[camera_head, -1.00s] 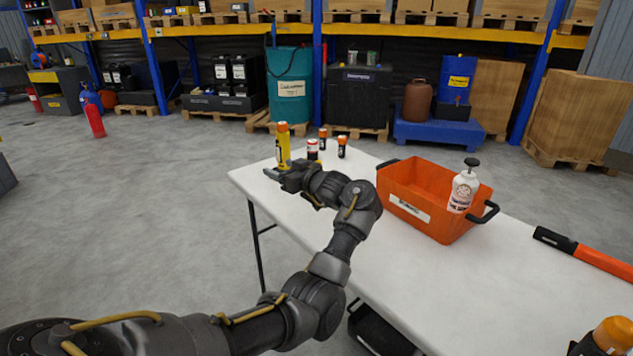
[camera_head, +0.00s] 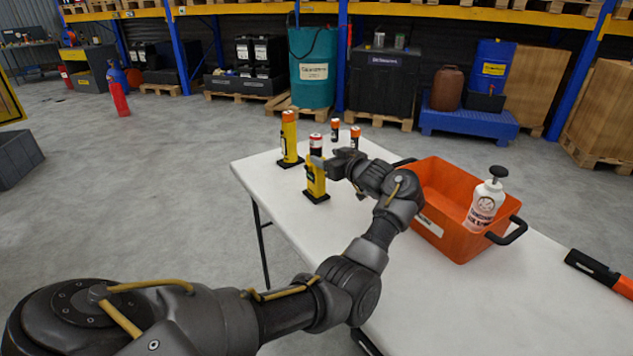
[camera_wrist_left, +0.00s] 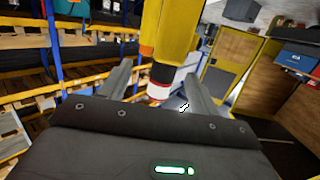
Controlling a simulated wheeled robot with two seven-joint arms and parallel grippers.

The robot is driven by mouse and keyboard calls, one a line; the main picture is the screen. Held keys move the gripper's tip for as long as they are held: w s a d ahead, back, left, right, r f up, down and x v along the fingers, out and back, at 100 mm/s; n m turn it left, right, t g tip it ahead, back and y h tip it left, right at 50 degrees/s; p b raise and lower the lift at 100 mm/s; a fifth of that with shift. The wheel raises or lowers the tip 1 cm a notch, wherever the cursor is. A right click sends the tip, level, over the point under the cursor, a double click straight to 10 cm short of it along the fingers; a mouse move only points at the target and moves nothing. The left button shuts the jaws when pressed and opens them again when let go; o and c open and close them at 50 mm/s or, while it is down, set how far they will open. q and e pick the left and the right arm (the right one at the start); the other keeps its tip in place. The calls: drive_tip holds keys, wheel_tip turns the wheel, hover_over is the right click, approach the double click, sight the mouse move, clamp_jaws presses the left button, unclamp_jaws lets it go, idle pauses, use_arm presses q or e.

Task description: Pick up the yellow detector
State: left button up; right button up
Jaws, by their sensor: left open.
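A short yellow detector (camera_head: 316,184) with a dark base stands upright near the table's far left edge. My left gripper (camera_head: 336,163) is at its upper right side, with the jaw close to its top; contact cannot be told. In the left wrist view a yellow body (camera_wrist_left: 172,35) fills the upper middle, above and between the spread fingers of the left gripper (camera_wrist_left: 160,88). Those fingers are open. A taller yellow device (camera_head: 289,138) with an orange top stands just behind and left of the detector. My right gripper is not in view.
An orange bin (camera_head: 450,222) with a white bottle (camera_head: 486,203) is to the right. The white table (camera_head: 262,178) is clear at the left corner.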

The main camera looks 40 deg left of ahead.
use_arm(q)
drive_tip(key=shift+w+a+f, duration=0.15)
drive_tip(key=shift+w+a, duration=0.05)
drive_tip(key=shift+a, duration=0.9)
drive_tip(key=x, duration=0.4)
drive_tip(key=shift+s+a+f, duration=0.1)
drive_tip(key=shift+s+a, duration=0.05)
drive_tip(key=shift+a, duration=0.3)
clamp_jaws()
